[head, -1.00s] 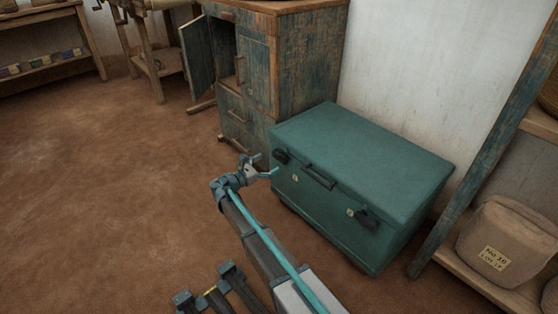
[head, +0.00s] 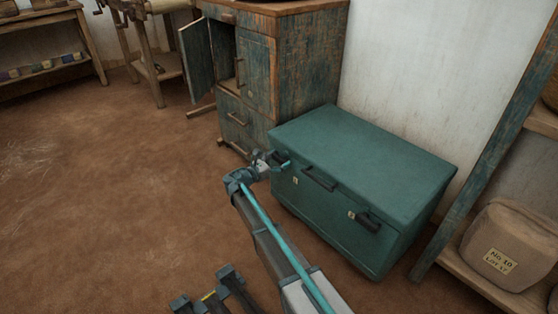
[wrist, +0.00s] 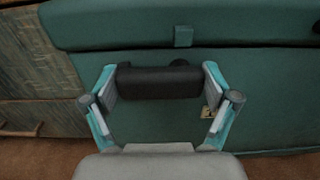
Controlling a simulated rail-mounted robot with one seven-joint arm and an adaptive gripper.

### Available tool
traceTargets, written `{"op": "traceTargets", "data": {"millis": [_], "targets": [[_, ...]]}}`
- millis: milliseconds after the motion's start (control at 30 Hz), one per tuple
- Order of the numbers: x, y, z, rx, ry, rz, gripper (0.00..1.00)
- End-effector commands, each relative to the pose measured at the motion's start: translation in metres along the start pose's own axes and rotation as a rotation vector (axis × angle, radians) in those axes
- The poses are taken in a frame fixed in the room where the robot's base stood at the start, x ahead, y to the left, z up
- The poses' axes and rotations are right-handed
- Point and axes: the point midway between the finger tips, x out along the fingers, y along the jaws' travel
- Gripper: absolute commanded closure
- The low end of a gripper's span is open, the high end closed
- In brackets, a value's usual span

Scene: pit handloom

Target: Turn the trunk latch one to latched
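The teal trunk (head: 385,175) stands with its lid down against the wall. Trunk latch one, a black bar (wrist: 158,83), is at the left of the trunk's front and lies sideways in the wrist view. A small teal catch (wrist: 183,36) sits on the lid edge above it, apart from the bar. My gripper (wrist: 159,72) is open, with one finger beside each end of the bar; I cannot tell whether they touch it. In the head view my gripper (head: 273,162) is at the trunk's front left and partly hides this latch.
A black handle (head: 320,179) is at the middle of the trunk's front, and a second black latch (head: 366,221) is at its right. A worn cabinet (head: 290,65) with an open door stands behind left. A shelf with a sack (head: 505,245) is at right. Floor at left is clear.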

Motion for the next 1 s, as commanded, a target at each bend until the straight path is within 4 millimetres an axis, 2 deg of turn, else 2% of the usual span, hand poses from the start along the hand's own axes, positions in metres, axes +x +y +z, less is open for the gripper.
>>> {"op": "traceTargets", "data": {"millis": [33, 100, 467, 667, 1000], "targets": [[0.000, 0.000, 0.000, 0.000, 0.000, 0.000, 0.42], [0.000, 0.000, 0.000, 0.000, 0.000, 0.000, 0.49], [0.000, 0.000, 0.003, 0.062, 0.000, 0.000, 0.49], [0.000, -0.001, 0.007, 0.184, 0.000, 0.000, 0.49], [0.000, -0.005, 0.011, 0.493, 0.001, -0.001, 0.49]]}}
